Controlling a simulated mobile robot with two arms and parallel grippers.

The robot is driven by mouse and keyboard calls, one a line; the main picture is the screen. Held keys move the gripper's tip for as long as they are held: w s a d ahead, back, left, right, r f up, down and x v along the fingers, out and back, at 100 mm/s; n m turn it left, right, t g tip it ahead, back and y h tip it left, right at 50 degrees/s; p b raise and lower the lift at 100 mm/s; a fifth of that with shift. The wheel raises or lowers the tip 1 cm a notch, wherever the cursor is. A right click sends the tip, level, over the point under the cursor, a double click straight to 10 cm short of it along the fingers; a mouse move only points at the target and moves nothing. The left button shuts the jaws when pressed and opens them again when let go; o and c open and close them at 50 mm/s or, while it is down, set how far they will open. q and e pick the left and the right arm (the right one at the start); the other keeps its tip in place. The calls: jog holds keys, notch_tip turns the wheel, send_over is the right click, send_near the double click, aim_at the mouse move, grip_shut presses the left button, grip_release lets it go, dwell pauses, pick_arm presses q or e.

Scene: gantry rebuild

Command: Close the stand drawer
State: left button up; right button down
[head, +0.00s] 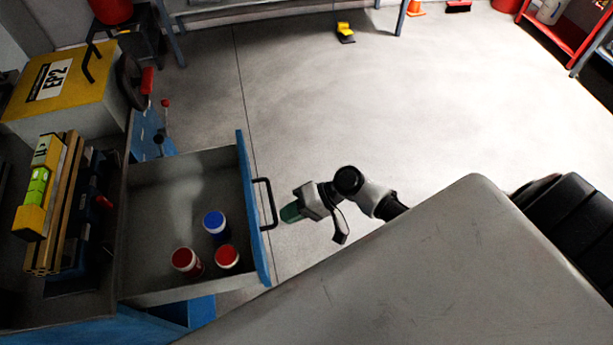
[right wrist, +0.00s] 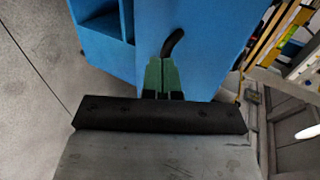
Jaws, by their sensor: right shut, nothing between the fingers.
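The stand drawer (head: 190,172) is pulled well out of the stand, and its inside shows. Its blue front (head: 250,190) has a black bar handle (head: 268,204). In the right wrist view the blue front (right wrist: 205,45) fills the upper middle, with part of the handle (right wrist: 174,42) just past the fingers. My right gripper (head: 290,213), with green fingertips, is shut and empty, just right of the handle. Its fingertips (right wrist: 162,75) point at the drawer front; I cannot tell whether they touch it. My left gripper is not in view.
The drawer holds a blue-lidded jar (head: 214,221) and two red-lidded jars (head: 186,261) (head: 227,257). The floor (head: 330,110) beyond the drawer is mostly clear.

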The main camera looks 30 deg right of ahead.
jog(key=shift+w+a+f, duration=0.1)
jog(key=shift+a, duration=0.25)
send_near(223, 229)
jog(key=x, duration=0.9)
jog(key=shift+a+f+b, duration=0.25)
jog(key=shift+b, duration=0.05)
jog(key=w+a+b, duration=0.1)
jog(key=a, duration=0.3)
jog(key=w+a+b, duration=0.1)
jog(key=a, duration=0.4)
jog(key=w+a+b, duration=0.1)
jog(key=w+a, duration=0.1)
jog(key=a, duration=0.2)
jog(key=shift+a, duration=0.3)
jog(key=shift+a+r, duration=0.15)
jog(key=shift+r, duration=0.1)
